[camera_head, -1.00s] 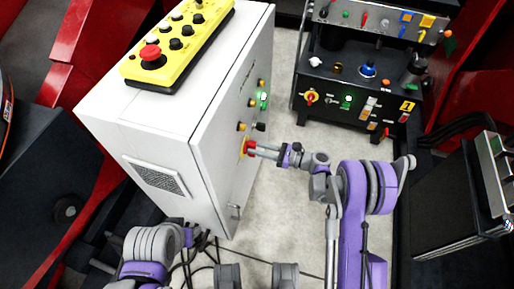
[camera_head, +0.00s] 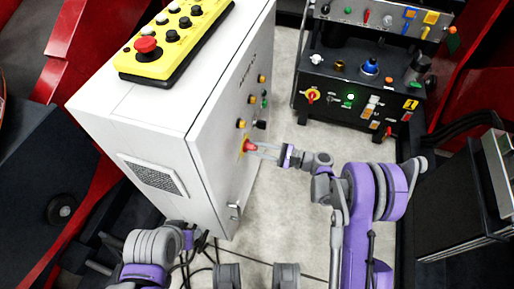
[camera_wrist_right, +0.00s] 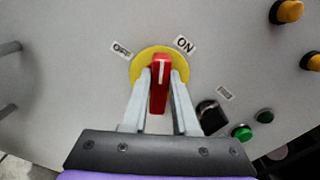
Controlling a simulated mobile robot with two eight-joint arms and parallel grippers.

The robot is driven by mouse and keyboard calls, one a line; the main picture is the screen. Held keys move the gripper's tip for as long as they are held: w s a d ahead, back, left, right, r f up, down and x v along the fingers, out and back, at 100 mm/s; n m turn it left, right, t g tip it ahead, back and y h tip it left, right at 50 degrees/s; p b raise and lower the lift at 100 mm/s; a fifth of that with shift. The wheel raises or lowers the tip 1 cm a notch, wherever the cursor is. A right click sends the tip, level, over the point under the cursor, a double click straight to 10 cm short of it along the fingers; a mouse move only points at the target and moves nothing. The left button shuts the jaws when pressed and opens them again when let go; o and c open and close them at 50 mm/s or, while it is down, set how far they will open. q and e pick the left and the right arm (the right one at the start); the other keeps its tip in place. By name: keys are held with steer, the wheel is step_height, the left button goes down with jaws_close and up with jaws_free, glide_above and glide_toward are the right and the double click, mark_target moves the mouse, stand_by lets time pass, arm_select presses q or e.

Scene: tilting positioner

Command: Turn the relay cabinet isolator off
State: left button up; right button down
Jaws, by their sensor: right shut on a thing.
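The white relay cabinet (camera_head: 215,130) stands left of centre in the head view. Its isolator has a red handle (camera_wrist_right: 160,85) on a yellow disc (camera_wrist_right: 141,67). In the wrist view the OFF label (camera_wrist_right: 121,49) is at the disc's upper left and the ON label (camera_wrist_right: 185,43) at its upper right. The handle stands about upright in that picture, its white mark pointing up between the labels. My right gripper (camera_head: 254,148) is shut on the handle, one finger on each side. My left arm shows at the lower left; its gripper is not visible.
A yellow control box (camera_head: 175,40) with a red button lies on the cabinet top. Orange, black and green buttons sit near the isolator, including a green one (camera_wrist_right: 242,132). A black panel bench (camera_head: 360,90) stands behind. Pale floor (camera_head: 285,205) is open between; cables lie below the cabinet.

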steer(key=n, duration=0.2)
steer(key=n+b, duration=0.1)
steer(key=n, duration=0.2)
steer(key=shift+s+a+f+n, duration=0.1)
steer(key=shift+s+f+n, duration=0.1)
steer(key=shift+f+n, duration=0.1)
steer(key=n, duration=0.3)
steer(key=n+b, duration=0.1)
steer(key=n, duration=0.1)
steer(key=shift+s+f+n, duration=0.1)
steer(key=shift+f+n, duration=0.1)
steer(key=shift+n, duration=0.2)
steer(key=c, duration=0.7)
jaws_free()
steer(key=p+v, duration=0.1)
steer(key=v, duration=0.9)
steer(key=shift+s+d, duration=0.1)
steer(key=shift+d, duration=0.3)
